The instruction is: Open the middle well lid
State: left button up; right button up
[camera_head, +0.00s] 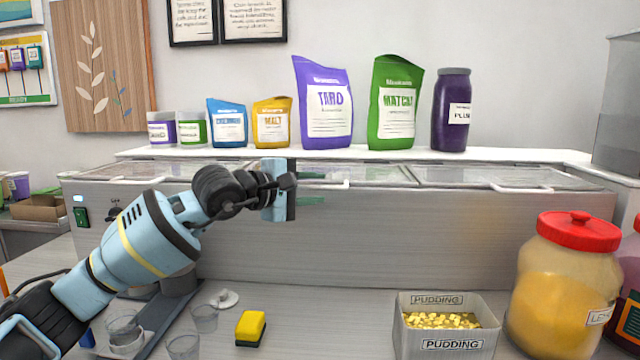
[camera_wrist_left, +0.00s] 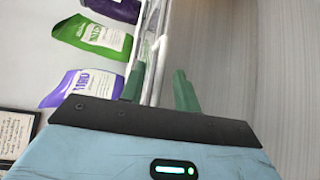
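The middle well lid (camera_head: 372,174) is a clear panel lying flat and closed on the long metal counter unit, with a white handle (camera_head: 334,186) at its front edge. My left gripper (camera_head: 312,187) is at the front of this lid, just left of the handle, with one green finger higher and one lower. In the left wrist view the left gripper (camera_wrist_left: 160,90) is open, its two green fingers apart, with the white front edge of the lid (camera_wrist_left: 153,68) between or just beyond them. I cannot tell whether either finger touches it. My right gripper is not in view.
A right lid (camera_head: 480,177) lies beside it. Purple taro (camera_head: 323,110) and green matcha (camera_head: 394,110) bags stand on the shelf behind. A pudding box (camera_head: 447,315), a yellow jar (camera_head: 565,280), a sponge (camera_head: 251,328) and clear cups (camera_head: 204,318) are on the counter in front.

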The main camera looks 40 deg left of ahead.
pick_arm(q)
jog(key=shift+x, duration=1.2)
jog(key=shift+c, duration=0.4)
grip_shut()
